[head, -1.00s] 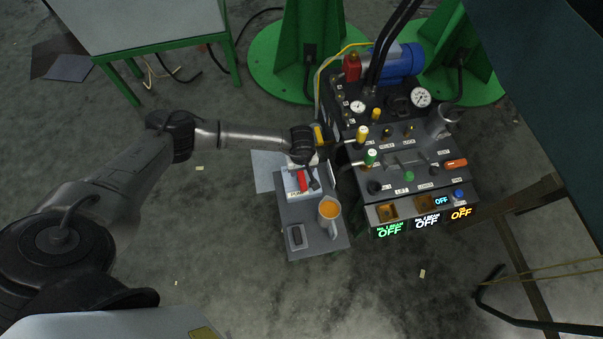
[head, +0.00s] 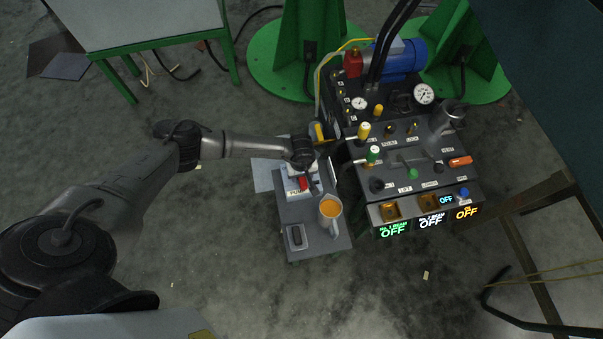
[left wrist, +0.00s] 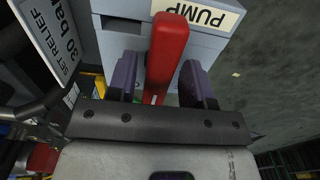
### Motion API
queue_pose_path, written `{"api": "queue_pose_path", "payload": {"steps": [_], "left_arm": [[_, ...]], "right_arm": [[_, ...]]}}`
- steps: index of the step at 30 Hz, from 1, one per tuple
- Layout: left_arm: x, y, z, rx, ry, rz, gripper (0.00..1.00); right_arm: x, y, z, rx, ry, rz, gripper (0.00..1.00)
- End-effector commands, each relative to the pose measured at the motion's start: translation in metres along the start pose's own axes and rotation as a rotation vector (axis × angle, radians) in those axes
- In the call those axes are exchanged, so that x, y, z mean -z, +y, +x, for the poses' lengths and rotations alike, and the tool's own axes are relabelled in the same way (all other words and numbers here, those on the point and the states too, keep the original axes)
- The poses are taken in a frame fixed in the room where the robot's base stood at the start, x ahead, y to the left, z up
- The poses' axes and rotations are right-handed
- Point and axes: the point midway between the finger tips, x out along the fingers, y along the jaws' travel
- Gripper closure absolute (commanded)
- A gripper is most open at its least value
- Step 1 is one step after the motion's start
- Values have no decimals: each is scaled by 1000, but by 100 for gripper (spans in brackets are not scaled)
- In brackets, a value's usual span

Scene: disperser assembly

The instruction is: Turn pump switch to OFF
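The pump switch has a red handle (head: 304,184) on a grey box with a PUMP label (head: 297,193), left of the main control panel. In the left wrist view the red handle (left wrist: 167,45) stands between the two dark fingers of my left gripper (left wrist: 160,80), below the PUMP label (left wrist: 198,14). The fingers are apart, one on each side of the handle; a gap shows on the left, and contact on the right is unclear. In the head view my left gripper (head: 304,170) partly hides the switch. My right gripper is not in view.
An orange-filled mug (head: 330,208) and a small dark device (head: 296,237) are on the grey side shelf (head: 318,248). The control panel (head: 420,178), with knobs, gauges and lit OFF displays (head: 393,231), stands close on the right. Open floor lies to the left.

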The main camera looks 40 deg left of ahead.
Motion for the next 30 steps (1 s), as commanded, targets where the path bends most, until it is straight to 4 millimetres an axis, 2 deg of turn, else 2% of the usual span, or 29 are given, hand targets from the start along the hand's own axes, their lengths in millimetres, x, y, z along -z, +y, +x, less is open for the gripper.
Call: {"api": "queue_pose_path", "payload": {"steps": [2, 13, 23, 30], "left_arm": [[0, 0, 0, 0, 0, 0, 61], [0, 0, 0, 0, 0, 0, 96], [0, 1, -2, -1, -1, -65, 96], [0, 2, -4, 1, 0, -249, 96]], "right_arm": [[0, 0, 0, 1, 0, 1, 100], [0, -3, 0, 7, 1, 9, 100], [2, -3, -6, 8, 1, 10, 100], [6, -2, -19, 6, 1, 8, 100]]}}
